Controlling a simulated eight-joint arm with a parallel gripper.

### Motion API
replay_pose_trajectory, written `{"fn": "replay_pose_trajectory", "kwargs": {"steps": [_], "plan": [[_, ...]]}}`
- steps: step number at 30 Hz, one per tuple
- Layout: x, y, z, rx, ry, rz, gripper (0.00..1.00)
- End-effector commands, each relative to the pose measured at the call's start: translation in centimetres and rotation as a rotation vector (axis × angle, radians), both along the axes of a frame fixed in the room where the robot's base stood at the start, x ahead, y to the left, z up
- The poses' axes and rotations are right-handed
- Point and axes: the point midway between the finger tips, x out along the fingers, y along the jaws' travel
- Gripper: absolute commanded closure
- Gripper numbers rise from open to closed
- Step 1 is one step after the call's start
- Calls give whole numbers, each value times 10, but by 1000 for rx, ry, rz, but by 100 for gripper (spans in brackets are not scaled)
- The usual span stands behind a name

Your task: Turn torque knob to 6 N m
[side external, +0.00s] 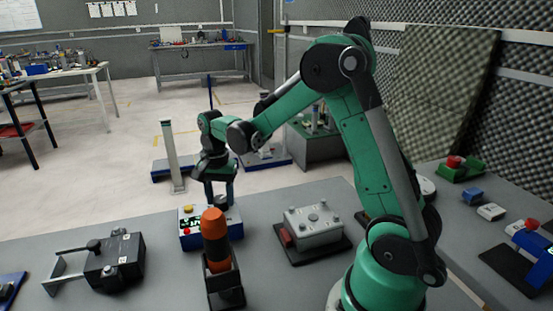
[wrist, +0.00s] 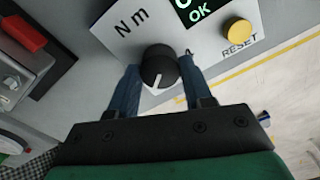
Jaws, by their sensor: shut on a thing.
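The torque knob (wrist: 160,68) is black with a white pointer line, on a white panel marked "N m" in the wrist view. My gripper (wrist: 158,85) is shut on the knob, one blue finger on each side. A green display (wrist: 198,12) reads "OK", with its upper part cut off. A yellow button (wrist: 237,32) marked "RESET" is beside it. In the side view the blue torque box (side external: 197,240) stands on the grey bench under my gripper (side external: 219,200), its knob mostly hidden by the fingers and the orange-handled tool. The scale numbers are not readable.
An orange-handled tool (side external: 214,228) stands in a black holder in front of the box. A grey metal box (side external: 313,226) with a red part is to the right. A black clamp device (side external: 113,260) is to the left.

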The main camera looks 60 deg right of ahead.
Motion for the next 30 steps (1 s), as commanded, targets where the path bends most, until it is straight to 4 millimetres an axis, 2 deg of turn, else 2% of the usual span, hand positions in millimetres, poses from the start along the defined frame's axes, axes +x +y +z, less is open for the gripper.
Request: {"fn": "replay_pose_trajectory", "kwargs": {"steps": [30], "plan": [[0, 0, 0, 0, 0, 956, 100]]}}
